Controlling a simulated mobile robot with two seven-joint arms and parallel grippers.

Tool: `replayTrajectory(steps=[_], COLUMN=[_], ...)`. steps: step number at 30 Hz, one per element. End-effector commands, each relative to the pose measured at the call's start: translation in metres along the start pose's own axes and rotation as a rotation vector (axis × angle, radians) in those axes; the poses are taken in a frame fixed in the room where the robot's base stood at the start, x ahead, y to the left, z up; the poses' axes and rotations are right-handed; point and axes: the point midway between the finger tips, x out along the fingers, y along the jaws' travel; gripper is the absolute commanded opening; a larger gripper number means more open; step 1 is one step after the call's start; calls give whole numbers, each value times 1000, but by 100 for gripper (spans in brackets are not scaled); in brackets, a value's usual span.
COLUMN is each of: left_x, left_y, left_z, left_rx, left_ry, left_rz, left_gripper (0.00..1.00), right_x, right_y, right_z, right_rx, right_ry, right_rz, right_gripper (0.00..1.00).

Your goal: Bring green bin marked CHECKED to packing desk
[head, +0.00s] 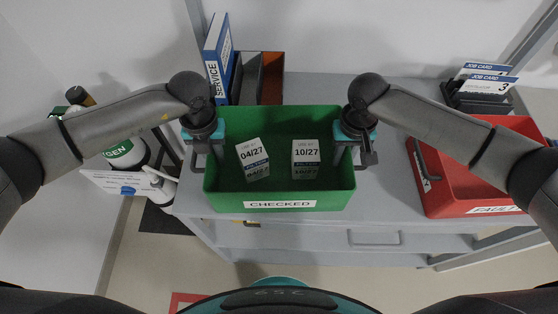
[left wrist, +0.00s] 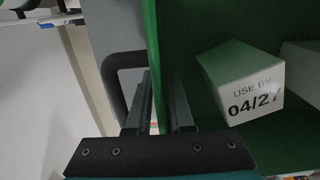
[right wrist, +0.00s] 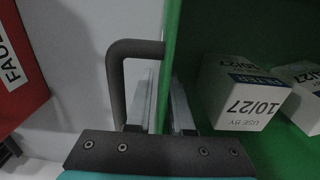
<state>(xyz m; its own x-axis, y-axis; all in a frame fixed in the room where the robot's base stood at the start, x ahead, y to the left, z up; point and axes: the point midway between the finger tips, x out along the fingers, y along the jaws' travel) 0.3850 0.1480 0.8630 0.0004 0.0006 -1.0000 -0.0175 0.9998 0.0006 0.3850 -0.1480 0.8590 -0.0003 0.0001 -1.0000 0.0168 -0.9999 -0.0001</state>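The green bin marked CHECKED (head: 280,205) is at the middle of the head view, over the grey bench top, with two white filter boxes inside, dated 04/27 (head: 252,153) and 10/27 (head: 306,152). Whether it touches the bench is unclear. My left gripper (head: 207,150) is at its left side, shut on the side wall (left wrist: 153,40), one finger inside and one outside. My right gripper (head: 352,150) holds the right side wall (right wrist: 172,40) the same way. A dark side handle (right wrist: 117,85) stands beside the outer finger. I cannot make out a packing desk.
A red bin marked FAULT (head: 470,190) is on the bench at right, below a job card holder (head: 480,95). A blue SERVICE binder (head: 218,60) and trays stand behind the green bin. A gas cylinder (head: 125,152) is at left.

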Motion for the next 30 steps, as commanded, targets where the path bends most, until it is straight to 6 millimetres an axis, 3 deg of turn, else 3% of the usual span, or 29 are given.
replayTrajectory(steps=[5,10,30], left_x=[0,0,-1], left_y=[0,0,0], left_z=[0,0,0], left_rx=[0,0,0], left_ry=[0,0,0], left_rz=[0,-1,0], left_gripper=[19,0,0], right_x=[0,0,-1], right_y=[0,0,1], right_z=[0,0,0], right_rx=[0,0,1], right_ry=[0,0,0], right_rz=[0,0,1], right_gripper=[19,0,0])
